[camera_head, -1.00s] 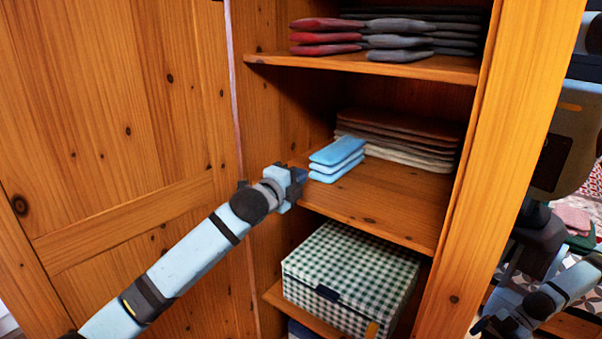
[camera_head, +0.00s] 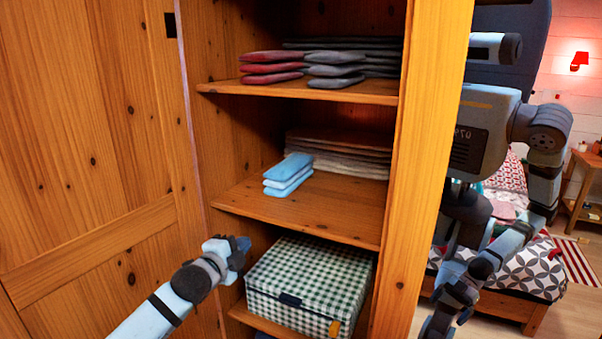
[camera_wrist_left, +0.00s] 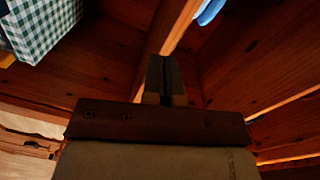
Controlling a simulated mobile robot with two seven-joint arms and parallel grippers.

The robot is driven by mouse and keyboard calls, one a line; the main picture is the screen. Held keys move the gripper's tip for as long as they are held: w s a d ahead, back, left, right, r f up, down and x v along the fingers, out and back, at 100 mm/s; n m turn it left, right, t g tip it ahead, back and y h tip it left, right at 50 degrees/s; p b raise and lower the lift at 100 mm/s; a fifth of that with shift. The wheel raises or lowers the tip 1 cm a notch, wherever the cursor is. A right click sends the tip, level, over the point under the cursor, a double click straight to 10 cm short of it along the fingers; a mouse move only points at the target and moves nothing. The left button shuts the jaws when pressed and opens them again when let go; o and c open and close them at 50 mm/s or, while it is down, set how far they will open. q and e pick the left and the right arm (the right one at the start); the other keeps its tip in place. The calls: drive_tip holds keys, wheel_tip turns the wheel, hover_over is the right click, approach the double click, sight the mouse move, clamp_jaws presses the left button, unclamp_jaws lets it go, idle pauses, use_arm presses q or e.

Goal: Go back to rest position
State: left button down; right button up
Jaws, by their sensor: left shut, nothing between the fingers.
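My left gripper (camera_head: 240,245) is in front of the open wardrobe, below the level of the middle shelf and left of the checkered box. It is apart from the stacks and holds nothing. In the left wrist view its fingers (camera_wrist_left: 167,80) are together with nothing between them. A stack of light blue folded cloths (camera_head: 289,175) lies on the middle shelf (camera_head: 330,215), up and to the right of the gripper. A bit of light blue (camera_wrist_left: 209,11) also shows at the top of the left wrist view.
The green-and-white checkered box (camera_head: 310,280) stands on the lower shelf, close to my left gripper. The wooden door (camera_head: 95,150) is at the left. The wardrobe's side post (camera_head: 440,150) stands at the right. Red (camera_head: 272,68) and grey folded cloths (camera_head: 335,70) lie on the upper shelf.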

use_arm(q)
drive_tip(key=s+d+f+n+g+y, duration=0.15)
drive_tip(key=s+f+n, duration=0.75)
drive_tip(key=s+f, duration=1.05)
drive_tip(key=s+f+n+g+y, duration=0.1)
drive_tip(key=s+f+n, duration=0.2)
drive_tip(key=s+f, duration=0.3)
drive_tip(key=s+a+f+n+g, duration=0.1)
drive_tip(key=s+f+n, duration=0.3)
drive_tip(key=s, duration=0.9)
drive_tip(key=shift+a+f+g+y, duration=0.25)
drive_tip(key=shift+f+g+y, duration=0.1)
drive_tip(key=shift+f+g, duration=0.5)
